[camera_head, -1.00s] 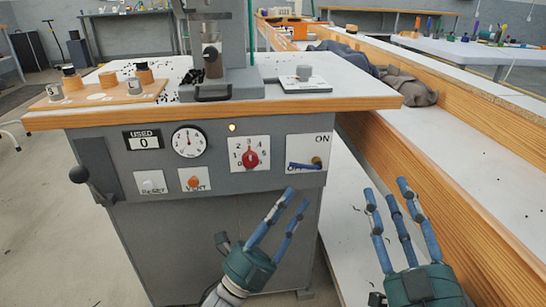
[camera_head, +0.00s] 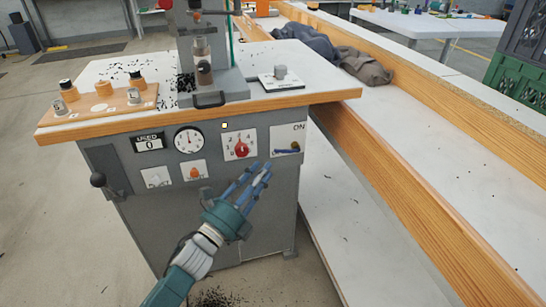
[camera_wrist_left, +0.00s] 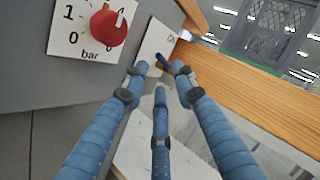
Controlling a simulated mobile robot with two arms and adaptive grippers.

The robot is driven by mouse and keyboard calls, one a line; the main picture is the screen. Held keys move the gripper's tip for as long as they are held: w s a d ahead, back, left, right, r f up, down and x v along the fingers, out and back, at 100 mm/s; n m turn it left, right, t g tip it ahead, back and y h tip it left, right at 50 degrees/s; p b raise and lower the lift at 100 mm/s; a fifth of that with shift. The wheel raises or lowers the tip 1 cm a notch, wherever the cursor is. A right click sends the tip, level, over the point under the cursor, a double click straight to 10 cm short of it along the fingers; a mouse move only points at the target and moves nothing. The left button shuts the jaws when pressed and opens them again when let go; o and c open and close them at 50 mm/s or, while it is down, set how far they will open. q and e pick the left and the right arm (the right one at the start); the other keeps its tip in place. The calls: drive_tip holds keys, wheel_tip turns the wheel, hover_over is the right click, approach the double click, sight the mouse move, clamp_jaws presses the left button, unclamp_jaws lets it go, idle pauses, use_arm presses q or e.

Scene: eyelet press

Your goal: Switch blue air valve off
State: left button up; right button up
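The blue air valve (camera_head: 287,150) is a blue lever on a white plate marked ON, at the right end of the grey press front. The lever lies roughly level in the head view. In the left wrist view, the blue lever (camera_wrist_left: 162,59) with a bit of brass shows just beyond the fingertips. My left gripper (camera_head: 258,174) is just below and left of the valve plate. Its blue fingers (camera_wrist_left: 160,78) are spread, with nothing between them, and seem apart from the lever. My right gripper is out of view.
A red pressure knob (camera_head: 241,149) sits left of the valve, close to my left fingers. The wooden tabletop edge (camera_head: 220,112) overhangs the panel. A wood-sided bench (camera_head: 400,190) runs along the right. A black ball-ended lever (camera_head: 98,180) is at far left.

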use_arm(q)
drive_tip(key=x, duration=0.6)
drive_tip(key=shift+w+d+r+b, duration=0.15)
drive_tip(key=shift+w+b, duration=0.1)
drive_tip(key=shift+b, duration=0.05)
